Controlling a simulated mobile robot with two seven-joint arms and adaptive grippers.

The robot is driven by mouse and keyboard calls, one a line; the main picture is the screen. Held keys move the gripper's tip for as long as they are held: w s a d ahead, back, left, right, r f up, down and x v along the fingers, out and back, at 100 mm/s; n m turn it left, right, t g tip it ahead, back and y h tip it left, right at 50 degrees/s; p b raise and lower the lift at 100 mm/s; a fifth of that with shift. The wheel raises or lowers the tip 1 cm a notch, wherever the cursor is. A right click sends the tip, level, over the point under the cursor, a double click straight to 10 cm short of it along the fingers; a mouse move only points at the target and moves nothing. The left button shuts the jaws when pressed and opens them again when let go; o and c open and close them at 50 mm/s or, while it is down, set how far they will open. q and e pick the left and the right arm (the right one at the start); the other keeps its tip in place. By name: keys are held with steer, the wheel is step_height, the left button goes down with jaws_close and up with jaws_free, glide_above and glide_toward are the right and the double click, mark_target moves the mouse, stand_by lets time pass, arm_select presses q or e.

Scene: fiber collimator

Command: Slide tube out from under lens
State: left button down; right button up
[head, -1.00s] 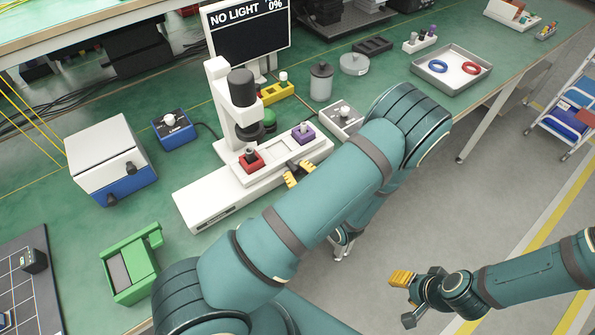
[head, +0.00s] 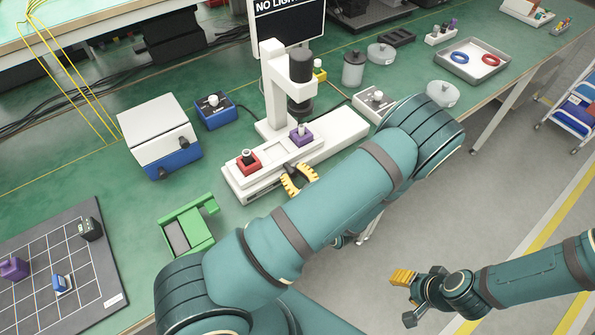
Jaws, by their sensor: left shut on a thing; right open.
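A white microscope-like stand (head: 272,85) carries a dark vertical lens barrel (head: 300,67) over a long white base (head: 343,132). A pale sliding carriage (head: 272,154) sits at the base's left part. It bears a red block with a dark tube (head: 248,162) at its left end and a purple block with a pale-topped peg (head: 301,136) at its right end. The red block is left of the lens; the purple block is close below it. My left gripper (head: 298,180), yellow-tipped, is shut at the carriage's front edge; its contact is partly hidden. My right gripper (head: 408,297) is open and empty, off the table.
A green holder (head: 187,231) and a gridded dark mat (head: 50,270) with small parts lie at left. A white-and-blue box (head: 160,138) and a blue knob box (head: 214,110) stand behind. A tray with rings (head: 472,62) is at the back right.

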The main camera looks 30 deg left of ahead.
arm_select(q)
steer(key=shift+s+a+r, duration=0.1)
steer(key=shift+s+a, duration=0.1)
steer(key=shift+s, duration=0.15)
steer(key=c, duration=0.7)
jaws_free()
steer(key=shift+s, duration=0.15)
steer(key=shift+d, duration=0.3)
steer(key=v, duration=1.1)
steer(key=shift+s+d, duration=0.1)
steer(key=shift+d, duration=0.05)
